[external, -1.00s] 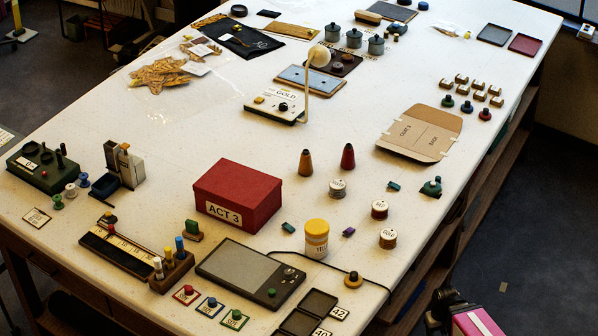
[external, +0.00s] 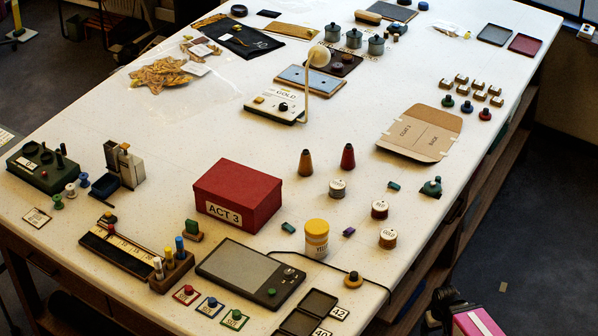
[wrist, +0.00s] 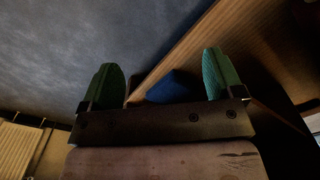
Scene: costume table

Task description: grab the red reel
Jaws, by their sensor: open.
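A small reel with a pale label that seems to read RED (external: 380,209) stands upright on the white table, right of centre in the external view. A similar reel labelled GOLD (external: 388,238) stands just in front of it, and a silver-labelled reel (external: 337,189) stands to its left. In the wrist view, my gripper (wrist: 160,82) has its two green fingertips wide apart. No reel is between them. The wrist view shows floor and wood, not the tabletop.
A yellow-lidded jar (external: 316,239), a red ACT 3 box (external: 238,196) and two thread cones (external: 348,157) stand near the reels. A cable (external: 345,272) curves in front. In the wrist view, a wooden edge (wrist: 185,50) runs close by, with a dark blue shape (wrist: 168,88) between the fingers.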

